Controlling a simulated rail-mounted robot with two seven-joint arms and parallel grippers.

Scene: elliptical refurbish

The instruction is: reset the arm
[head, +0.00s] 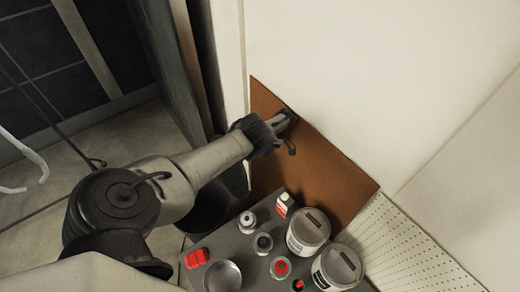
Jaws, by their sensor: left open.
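My left arm (210,160) reaches in from the lower left and stretches toward a brown panel on the wall. My left gripper (289,130) is at the end of it, in front of the upper part of the brown panel (305,170). Its fingers are spread and I see nothing held between them. I cannot tell whether a fingertip touches the panel. My right gripper does not show.
Below the gripper, a grey surface (235,245) carries two white lidded tubs (307,228), several small bottles and jars, a round metal dish (222,276) and a red item (197,258). A dark bin (207,212) stands behind my arm. A perforated white panel (410,250) is at right.

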